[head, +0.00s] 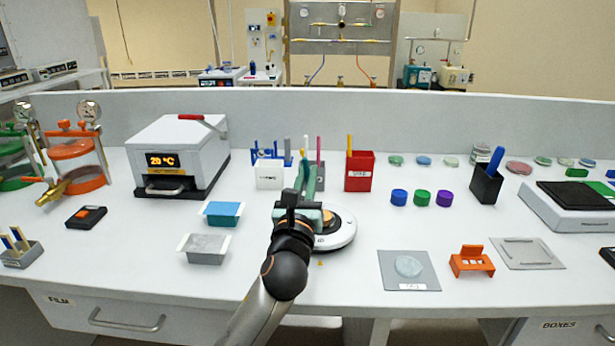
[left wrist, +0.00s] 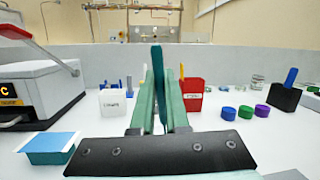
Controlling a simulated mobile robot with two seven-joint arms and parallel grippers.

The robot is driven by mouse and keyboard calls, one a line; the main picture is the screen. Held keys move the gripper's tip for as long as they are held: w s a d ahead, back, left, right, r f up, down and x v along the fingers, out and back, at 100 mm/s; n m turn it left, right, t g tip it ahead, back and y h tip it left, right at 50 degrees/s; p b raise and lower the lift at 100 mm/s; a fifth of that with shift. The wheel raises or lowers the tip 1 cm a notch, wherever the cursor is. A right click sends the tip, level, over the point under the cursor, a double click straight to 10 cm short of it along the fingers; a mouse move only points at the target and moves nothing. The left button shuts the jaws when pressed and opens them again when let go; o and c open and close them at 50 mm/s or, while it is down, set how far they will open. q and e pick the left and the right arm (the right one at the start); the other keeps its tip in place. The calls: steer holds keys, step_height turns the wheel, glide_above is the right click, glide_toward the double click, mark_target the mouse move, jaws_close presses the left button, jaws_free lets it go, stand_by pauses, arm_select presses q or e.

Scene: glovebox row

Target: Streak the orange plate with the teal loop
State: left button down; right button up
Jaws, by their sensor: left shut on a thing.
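My left gripper (head: 307,182) is over the middle of the bench, its fingers pointing toward the back. In the left wrist view, its green fingers (left wrist: 160,100) are shut on a dark teal upright stick, which I take to be the teal loop (left wrist: 157,62). The loop's working end is hidden. A flat orange-tan disc, apparently the orange plate (head: 343,219), lies on a round white device (head: 342,238) just right of the gripper. My gripper and wrist cover part of both. My right gripper is in neither view.
Behind the gripper stand a white labelled holder (head: 268,174) and a red box (head: 360,172) with a yellow stick. Blue, green and purple caps (head: 422,197) are to the right. A pale dish (head: 408,265) lies on a grey mat in front. A blue-topped tray (head: 222,212) is left.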

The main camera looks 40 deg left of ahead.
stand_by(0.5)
arm_select(q)
steer(key=shift+p, duration=0.4)
steer(key=shift+f, duration=0.4)
stand_by(1.9)
steer(key=shift+w+d+p, duration=0.4)
steer(key=shift+d, duration=0.3)
steer(key=shift+w+d+p, duration=0.35)
steer(key=shift+d, duration=0.35)
stand_by(1.3)
steer(key=shift+w+a+p, duration=0.25)
steer(key=shift+w+p, duration=0.05)
steer(key=shift+w, duration=0.05)
stand_by(0.4)
steer(key=shift+s+a+p, duration=0.4)
steer(key=shift+a+p, duration=0.25)
steer(key=shift+p, duration=0.05)
stand_by(0.7)
